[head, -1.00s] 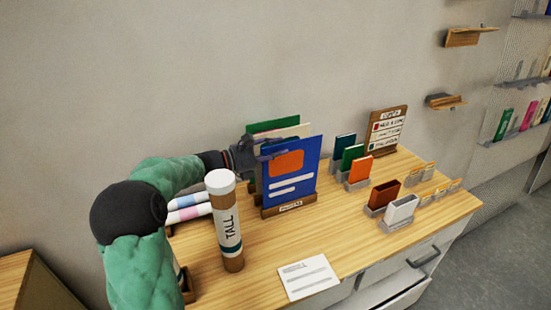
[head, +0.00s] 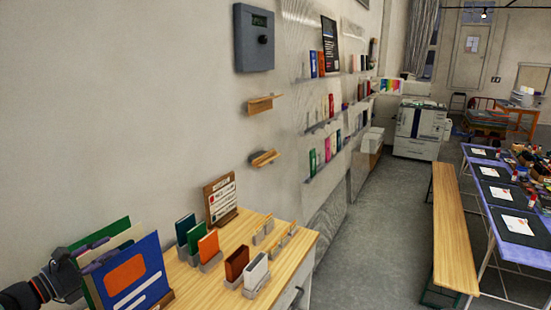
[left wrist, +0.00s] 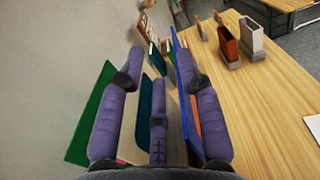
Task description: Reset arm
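My left gripper (head: 84,256) is at the lower left of the head view, beside the upright boards on the wooden table (head: 215,288). In the left wrist view its purple fingers (left wrist: 160,85) are spread apart, and I see no firm grip on anything. The blue board with an orange patch (head: 135,278) stands in front of the hand, and a green board (head: 108,234) stands behind it. In the left wrist view the blue board (left wrist: 184,62) is partly hidden by the right finger, and the green board (left wrist: 90,118) is by the left finger. My right gripper is not in view.
Small holders with teal, green and orange cards (head: 207,246) stand on the table, with brown (head: 236,263) and white (head: 256,271) ones in front. A wooden sign (head: 220,199) stands at the back. A bench (head: 453,230) and the grey aisle floor (head: 385,235) lie to the right.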

